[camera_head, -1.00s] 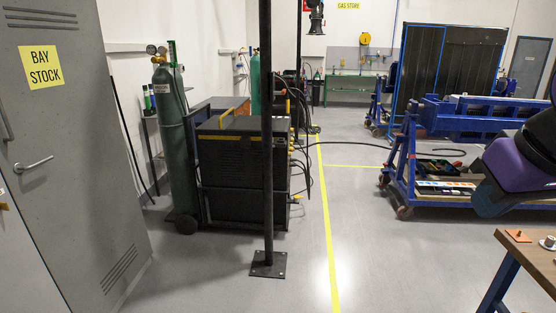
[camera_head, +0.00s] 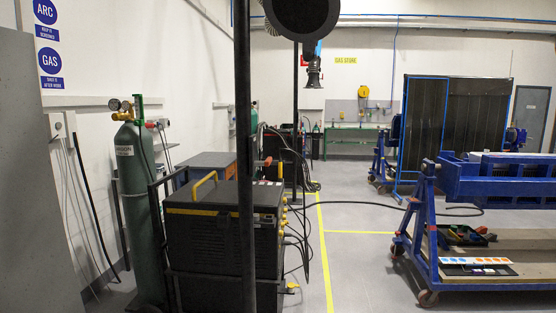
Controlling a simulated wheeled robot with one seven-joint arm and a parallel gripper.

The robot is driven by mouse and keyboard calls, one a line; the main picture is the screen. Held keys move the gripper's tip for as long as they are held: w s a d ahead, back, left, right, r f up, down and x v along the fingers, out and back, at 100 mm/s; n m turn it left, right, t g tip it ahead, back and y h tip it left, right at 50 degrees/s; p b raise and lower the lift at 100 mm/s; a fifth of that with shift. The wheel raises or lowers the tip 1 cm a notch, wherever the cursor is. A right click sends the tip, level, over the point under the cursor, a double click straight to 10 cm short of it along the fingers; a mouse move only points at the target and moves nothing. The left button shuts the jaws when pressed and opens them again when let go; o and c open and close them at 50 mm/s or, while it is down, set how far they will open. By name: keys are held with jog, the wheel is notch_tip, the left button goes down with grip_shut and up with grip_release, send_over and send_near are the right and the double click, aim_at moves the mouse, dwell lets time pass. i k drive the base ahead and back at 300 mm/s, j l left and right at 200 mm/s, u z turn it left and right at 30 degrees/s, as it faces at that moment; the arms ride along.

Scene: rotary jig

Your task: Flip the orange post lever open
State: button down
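I cannot make out a lever for certain. A small orange-red part (camera_head: 267,162) shows just right of the black post (camera_head: 244,150), above the welding unit; I cannot tell whether it is joined to the post or stands behind it. The post runs up through the left-centre of the view, and its foot is out of frame. My gripper is not in view.
A black welding unit (camera_head: 222,230) and a green gas cylinder (camera_head: 138,205) stand close at left, beside a grey panel (camera_head: 18,180). A blue wheeled jig frame (camera_head: 424,225) stands at right. Floor between them, along the yellow line (camera_head: 325,260), is clear.

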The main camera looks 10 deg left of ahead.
aim_at(266, 163)
jog(key=i+l+u, duration=0.1)
jog(key=i+u, duration=0.25)
jog(key=i, duration=0.2)
jog(key=i+l+u, duration=0.35)
jog(key=i, duration=0.2)
jog(key=i+l+u, duration=0.35)
jog(key=i, duration=0.2)
